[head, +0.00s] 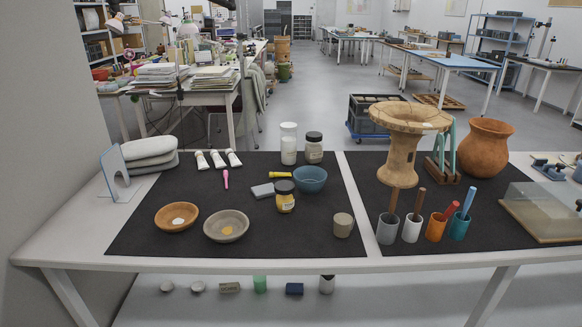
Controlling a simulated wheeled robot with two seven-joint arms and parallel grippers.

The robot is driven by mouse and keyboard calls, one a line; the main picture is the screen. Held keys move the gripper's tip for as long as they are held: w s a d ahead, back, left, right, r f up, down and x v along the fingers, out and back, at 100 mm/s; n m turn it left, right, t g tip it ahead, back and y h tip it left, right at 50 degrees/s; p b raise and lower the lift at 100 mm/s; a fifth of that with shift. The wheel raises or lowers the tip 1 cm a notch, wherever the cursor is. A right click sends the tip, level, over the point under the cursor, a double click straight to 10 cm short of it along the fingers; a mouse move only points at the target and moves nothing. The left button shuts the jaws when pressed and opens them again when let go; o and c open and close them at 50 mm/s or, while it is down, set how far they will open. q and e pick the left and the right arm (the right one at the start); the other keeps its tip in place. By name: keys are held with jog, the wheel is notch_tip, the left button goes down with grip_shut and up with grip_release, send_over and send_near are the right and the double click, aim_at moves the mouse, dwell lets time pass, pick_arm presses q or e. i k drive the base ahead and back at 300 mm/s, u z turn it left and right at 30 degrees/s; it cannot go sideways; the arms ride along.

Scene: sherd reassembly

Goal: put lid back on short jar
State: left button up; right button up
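Neither of my grippers shows in the head view. A short jar with a yellow label (286,204) stands on the left black mat, with a black lid (284,187) on its top. Behind it stands another short clear jar with pale contents (313,155), capped by a dark lid (313,137). A taller white container (289,150) with a white top stands just left of that jar. I cannot tell which jar the task means, and I see no lid that is clearly loose on the table.
A blue bowl (311,180), a grey block (263,190), a small brown cup (343,225) and two shallow bowls (177,217) (226,226) share the left mat (270,240). Tool cups (387,231) and a tall clay vessel (402,155) stand on the right. The left mat's front is clear.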

aim_at(285, 205)
jog(key=z, duration=2.4)
jog(key=k, duration=1.15)
jog(key=u, duration=1.85)
